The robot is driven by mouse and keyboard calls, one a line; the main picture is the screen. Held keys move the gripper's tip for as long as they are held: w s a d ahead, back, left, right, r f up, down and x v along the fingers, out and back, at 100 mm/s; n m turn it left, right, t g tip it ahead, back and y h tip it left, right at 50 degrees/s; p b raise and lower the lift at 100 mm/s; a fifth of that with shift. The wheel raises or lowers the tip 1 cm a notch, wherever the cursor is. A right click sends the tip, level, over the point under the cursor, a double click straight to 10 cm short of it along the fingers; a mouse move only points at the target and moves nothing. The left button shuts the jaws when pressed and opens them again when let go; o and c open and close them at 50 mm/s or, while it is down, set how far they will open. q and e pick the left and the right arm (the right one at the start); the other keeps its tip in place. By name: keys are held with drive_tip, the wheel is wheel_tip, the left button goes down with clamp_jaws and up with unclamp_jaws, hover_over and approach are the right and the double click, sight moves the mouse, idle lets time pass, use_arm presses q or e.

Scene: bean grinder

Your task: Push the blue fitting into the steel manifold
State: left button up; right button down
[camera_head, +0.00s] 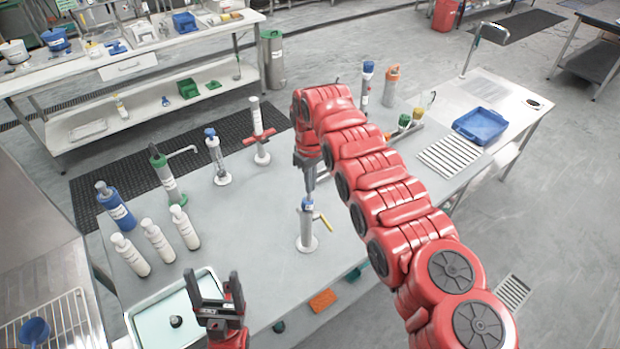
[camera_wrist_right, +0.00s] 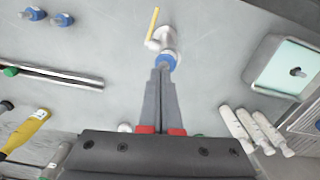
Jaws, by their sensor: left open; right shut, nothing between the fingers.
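The blue fitting (camera_head: 307,204) sits at the top of an upright pale steel piece on a round foot, which I take as the steel manifold (camera_head: 306,232). In the right wrist view the blue fitting (camera_wrist_right: 167,62) shows just beyond my fingertips, with the manifold (camera_wrist_right: 160,40) behind it. My right gripper (camera_head: 309,194) points down, shut and empty, right above the fitting. In the right wrist view its closed fingers (camera_wrist_right: 162,70) are at or very near the blue top; contact is unclear. How deep the fitting sits is hidden. My left gripper (camera_head: 212,283) is open and empty above the tray.
A yellow stick (camera_head: 323,220) lies beside the manifold. White bottles (camera_head: 158,240), a blue bottle (camera_head: 116,206) and a green-topped cylinder (camera_head: 166,174) stand at the left. A tray (camera_head: 140,318) lies at the front left. The table around the manifold's left side is clear.

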drive_tip(key=shift+f, duration=0.2)
drive_tip(key=shift+s+f+b, duration=0.2)
drive_tip(key=shift+f+b, duration=0.15)
drive_tip(key=shift+b, duration=0.25)
drive_tip(key=shift+r, duration=0.1)
